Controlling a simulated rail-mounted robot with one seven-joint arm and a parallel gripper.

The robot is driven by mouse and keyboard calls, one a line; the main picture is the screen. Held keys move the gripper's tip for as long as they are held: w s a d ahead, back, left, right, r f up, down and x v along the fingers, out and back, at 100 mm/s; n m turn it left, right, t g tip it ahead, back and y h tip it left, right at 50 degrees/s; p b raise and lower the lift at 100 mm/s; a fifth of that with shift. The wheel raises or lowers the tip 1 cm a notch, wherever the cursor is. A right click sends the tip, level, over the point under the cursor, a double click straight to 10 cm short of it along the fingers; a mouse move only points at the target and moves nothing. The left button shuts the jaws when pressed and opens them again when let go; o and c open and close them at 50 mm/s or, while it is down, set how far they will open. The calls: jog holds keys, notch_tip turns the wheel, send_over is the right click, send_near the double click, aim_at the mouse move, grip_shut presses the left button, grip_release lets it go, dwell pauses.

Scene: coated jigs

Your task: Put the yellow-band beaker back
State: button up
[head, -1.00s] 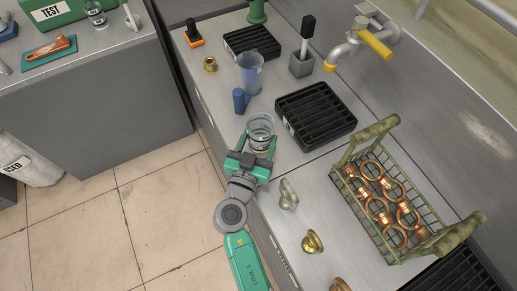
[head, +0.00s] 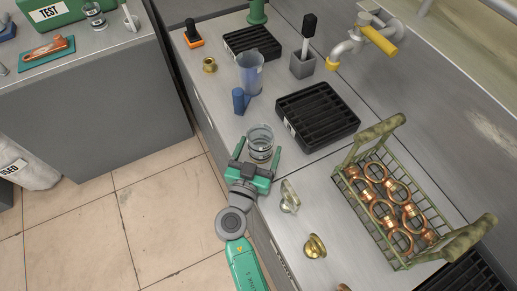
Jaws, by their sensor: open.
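A clear glass beaker (head: 260,137) stands upright on the steel bench, near its front edge and in front of the lower black rack. Dark lines show around it, but I cannot make out a yellow band. My gripper (head: 258,151) is open, with its green fingers spread on either side of the beaker's lower part. There is a gap at the right finger; I cannot tell whether the left one touches. Another clear beaker (head: 95,15) stands on the left table, its band colour also unclear. A taller bluish beaker (head: 250,75) stands farther back on the bench.
Black racks (head: 318,117) and (head: 252,42) lie on the bench. A blue object (head: 240,101) stands behind the near beaker. A wire basket (head: 405,215) of copper rings, a brass knob (head: 314,246) and a pale fitting (head: 289,196) are to the right.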

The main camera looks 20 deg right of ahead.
jog(key=shift+r+p, duration=0.25)
jog(key=shift+p, duration=0.3)
jog(key=v, duration=0.8)
jog(key=shift+w+a, duration=0.15)
jog(key=w+a+r+n+t+y, duration=0.1)
jog(key=r+t, duration=0.1)
jog(key=r, duration=1)
jog(key=w+a+r+t+y, duration=0.1)
jog(key=a+r+t+y, duration=0.1)
jog(key=r, duration=0.9)
jog(key=w+a+r+n+t+y, duration=0.1)
jog(key=w+r+t, duration=0.1)
jog(key=r, duration=1)
jog(key=s+a+r+n+t+y, duration=0.35)
jog(key=s+r, duration=0.25)
jog(key=r, duration=0.2)
jog(key=s+a+r+n+t+y, duration=0.25)
jog(key=s+r+y, duration=0.2)
jog(key=r, duration=0.45)
notch_tip(320, 180, up, 40)
jog(key=p, duration=4)
jog(key=shift+s+a+g+p, duration=0.25)
jog(key=shift+a+g+p, duration=0.05)
jog(key=shift+g, duration=0.1)
